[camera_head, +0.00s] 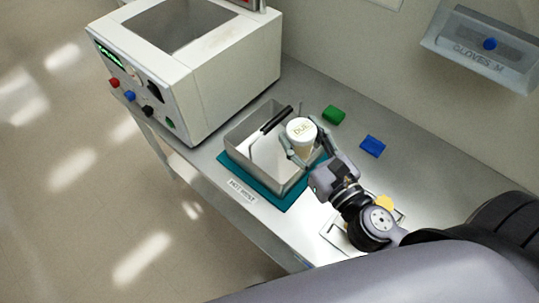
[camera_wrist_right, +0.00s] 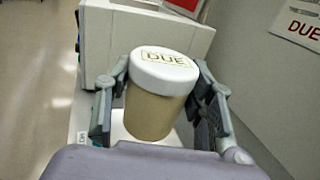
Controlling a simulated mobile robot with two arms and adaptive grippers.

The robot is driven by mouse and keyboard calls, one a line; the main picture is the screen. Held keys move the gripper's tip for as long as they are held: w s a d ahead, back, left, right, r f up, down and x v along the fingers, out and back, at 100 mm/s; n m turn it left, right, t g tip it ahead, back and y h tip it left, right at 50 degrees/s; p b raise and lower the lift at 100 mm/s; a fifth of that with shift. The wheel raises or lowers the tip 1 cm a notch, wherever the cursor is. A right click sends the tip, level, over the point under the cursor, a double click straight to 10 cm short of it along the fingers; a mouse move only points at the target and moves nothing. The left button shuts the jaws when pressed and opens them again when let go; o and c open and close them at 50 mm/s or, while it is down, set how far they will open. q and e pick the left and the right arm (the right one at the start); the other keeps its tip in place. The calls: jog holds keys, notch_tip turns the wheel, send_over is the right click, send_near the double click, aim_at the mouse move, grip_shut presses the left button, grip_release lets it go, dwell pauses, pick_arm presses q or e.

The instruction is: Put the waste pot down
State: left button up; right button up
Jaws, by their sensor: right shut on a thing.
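The waste pot (camera_head: 301,132) is a beige pot with a white lid marked "DUE". My right gripper (camera_head: 303,143) is shut on it, with a finger on each side. In the head view the pot shows over the right part of an open metal tray (camera_head: 238,146); I cannot tell how high it is above it. In the right wrist view the pot (camera_wrist_right: 155,100) is close up and roughly upright between the fingers (camera_wrist_right: 160,105). The tray stands on a teal mat (camera_head: 262,187) with a label reading roughly "HOT WASTE" (camera_head: 242,191) in front. My left gripper is not in view.
A white cabinet (camera_head: 225,75) with coloured buttons stands left of the tray. A green block (camera_head: 333,114) and a blue block (camera_head: 372,146) lie on the grey bench to the right. A glove box (camera_head: 483,50) hangs on the wall.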

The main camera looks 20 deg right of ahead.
jog(key=shift+w+f+n+y+b, duration=0.3)
jog(key=shift+w+n+y+b, duration=0.2)
jog(key=shift+w+n+y, duration=0.3)
jog(key=w+d+r+n+g+y+b, duration=0.5)
jog(key=w+d+y+b, duration=0.1)
jog(key=w+y+b, duration=0.15)
notch_tip(320, 180, down, 18)
jog(key=b, duration=0.3)
jog(key=shift+w+a+f+b, duration=0.25)
jog(key=shift+w+a+b, duration=0.05)
jog(key=shift+w, duration=0.05)
jog(key=shift+f, duration=0.1)
